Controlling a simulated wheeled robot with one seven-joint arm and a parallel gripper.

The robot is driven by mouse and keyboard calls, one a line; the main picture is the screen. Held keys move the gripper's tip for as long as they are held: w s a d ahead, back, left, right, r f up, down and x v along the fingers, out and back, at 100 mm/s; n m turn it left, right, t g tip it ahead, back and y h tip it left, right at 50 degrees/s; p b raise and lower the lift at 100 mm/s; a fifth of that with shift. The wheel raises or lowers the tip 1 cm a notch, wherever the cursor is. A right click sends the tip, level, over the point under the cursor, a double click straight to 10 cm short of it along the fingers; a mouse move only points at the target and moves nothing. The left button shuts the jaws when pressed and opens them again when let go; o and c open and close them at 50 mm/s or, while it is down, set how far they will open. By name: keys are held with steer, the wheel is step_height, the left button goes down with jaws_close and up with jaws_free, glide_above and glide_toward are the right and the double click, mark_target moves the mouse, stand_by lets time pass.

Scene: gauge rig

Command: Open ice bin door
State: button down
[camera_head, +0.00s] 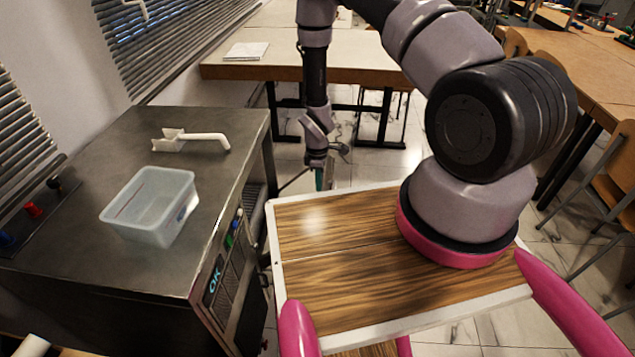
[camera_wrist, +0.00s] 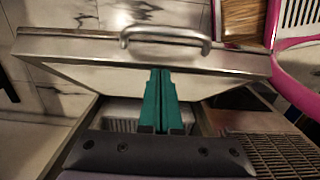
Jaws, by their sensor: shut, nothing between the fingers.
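The ice bin door (camera_wrist: 165,48) is tilted open in the wrist view, with a metal bar handle (camera_wrist: 165,37) along its outer edge and a pale inner panel facing me. Behind the opening, part of the bin's inside (camera_wrist: 122,112) shows, with a ribbed pale surface. My gripper (camera_wrist: 160,73) has green fingers shut together and empty. Its tips overlap the door's inner panel; I cannot tell if they touch it. In the head view my gripper (camera_head: 322,180) hangs just right of the grey ice machine (camera_head: 232,135); the door is mostly hidden there.
A clear plastic tub (camera_head: 150,205) and a white scoop-like item (camera_head: 190,140) sit on the machine's top. A vented panel (camera_wrist: 268,155) lies right of the opening. A wooden table (camera_head: 340,65) stands behind, and chairs (camera_head: 600,185) are at right.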

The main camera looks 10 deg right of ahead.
steer(key=shift+s+d+f, duration=0.1)
steer(key=shift+d+f, duration=0.15)
steer(key=shift+d, duration=0.15)
steer(key=s+d+f+y, duration=0.1)
steer(key=s+d+f, duration=0.2)
steer(key=d+f, duration=0.7)
steer(key=shift+s+f, duration=0.15)
steer(key=shift+f, duration=0.2)
steer(key=shift+r, duration=0.1)
